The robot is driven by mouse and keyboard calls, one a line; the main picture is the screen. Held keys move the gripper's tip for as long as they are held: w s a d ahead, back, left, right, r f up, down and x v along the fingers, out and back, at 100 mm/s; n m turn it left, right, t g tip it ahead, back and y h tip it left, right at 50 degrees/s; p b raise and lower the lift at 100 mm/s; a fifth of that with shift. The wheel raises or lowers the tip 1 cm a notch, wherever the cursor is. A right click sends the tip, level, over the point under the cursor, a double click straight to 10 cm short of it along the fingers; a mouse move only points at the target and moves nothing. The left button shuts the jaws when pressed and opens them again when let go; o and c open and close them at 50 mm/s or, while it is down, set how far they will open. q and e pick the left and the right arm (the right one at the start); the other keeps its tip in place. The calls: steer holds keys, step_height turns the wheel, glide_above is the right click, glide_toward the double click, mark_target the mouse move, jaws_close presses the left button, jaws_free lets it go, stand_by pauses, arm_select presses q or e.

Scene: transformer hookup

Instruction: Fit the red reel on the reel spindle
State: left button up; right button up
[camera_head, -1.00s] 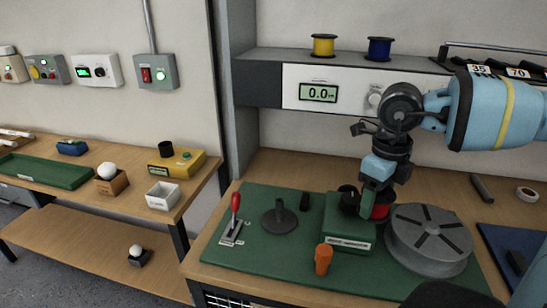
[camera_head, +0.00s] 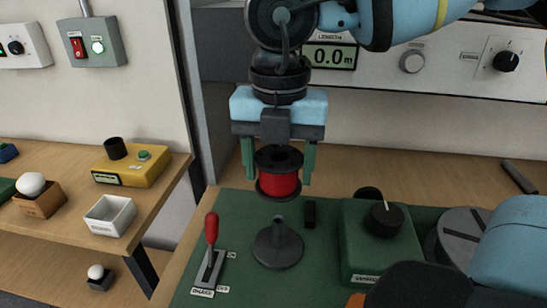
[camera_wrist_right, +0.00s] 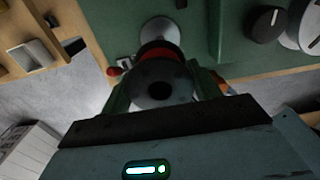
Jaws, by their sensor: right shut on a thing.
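The red reel (camera_head: 278,184) has black flanges and hangs upright between the fingers of my right gripper (camera_head: 279,170), which is shut on it. The reel spindle (camera_head: 278,244) is a dark round base with a short post on the green mat. In the head view the reel is above the post, with a small gap between them. In the right wrist view the reel (camera_wrist_right: 160,86) shows its top flange and dark centre hole, and part of the spindle base (camera_wrist_right: 160,29) shows beyond it. My left gripper is not in view.
A red-handled lever (camera_head: 210,245) stands left of the spindle. A small black block (camera_head: 310,214) and a green box with a black knob (camera_head: 381,245) are to the right. A grey turntable disc (camera_head: 462,232) is farther right.

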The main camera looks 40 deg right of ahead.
mark_target(278, 196)
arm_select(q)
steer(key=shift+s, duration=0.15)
arm_select(e)
steer(key=shift+s+a+r, duration=0.1)
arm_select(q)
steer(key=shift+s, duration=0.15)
arm_select(e)
step_height(278, 196, down, 2)
steer(key=shift+b, duration=0.55)
step_height(278, 196, down, 2)
steer(key=shift+b, duration=0.6)
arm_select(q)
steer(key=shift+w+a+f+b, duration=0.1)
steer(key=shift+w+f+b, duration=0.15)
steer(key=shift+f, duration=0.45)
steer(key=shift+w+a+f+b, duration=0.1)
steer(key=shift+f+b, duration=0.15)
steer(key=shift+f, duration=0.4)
arm_select(e)
steer(key=shift+f, duration=1.05)
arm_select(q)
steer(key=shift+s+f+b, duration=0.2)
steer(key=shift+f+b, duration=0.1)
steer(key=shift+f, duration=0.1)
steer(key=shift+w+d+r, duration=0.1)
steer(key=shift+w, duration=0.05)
arm_select(e)
steer(key=shift+f, duration=0.2)
